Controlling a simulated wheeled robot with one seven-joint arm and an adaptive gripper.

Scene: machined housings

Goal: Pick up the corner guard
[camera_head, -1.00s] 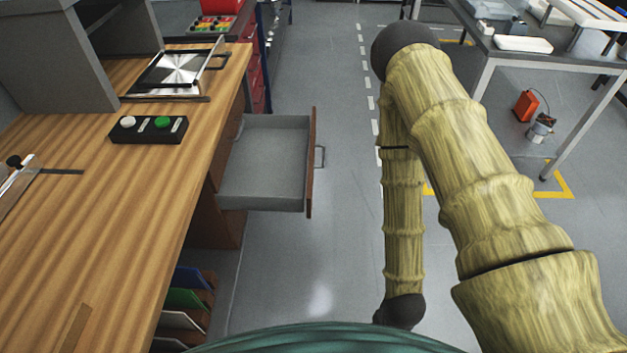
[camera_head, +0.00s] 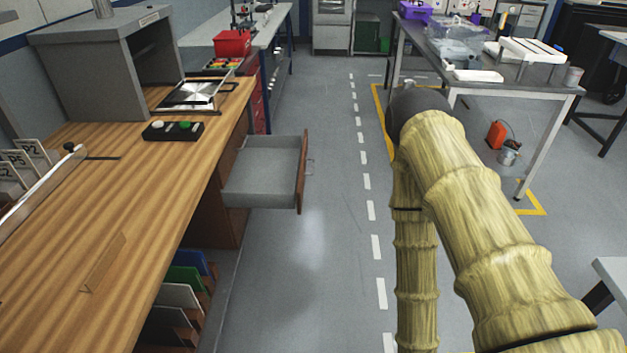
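I cannot surely pick out the corner guard. A narrow wood-coloured piece (camera_head: 103,263) lies flat near the front of the wooden workbench (camera_head: 150,215). It may be the corner guard, but its colour blends with the bench top and its shape is hard to tell. My arm hangs down on the right side of the view, apart from the bench. My gripper is out of view below the frame.
An open, empty-looking drawer (camera_head: 262,170) juts from the bench into the aisle. A button box (camera_head: 173,131) and a grey cabinet (camera_head: 85,75) stand on the bench. A metal table (camera_head: 470,72) is at right. The aisle floor (camera_head: 300,260) is clear.

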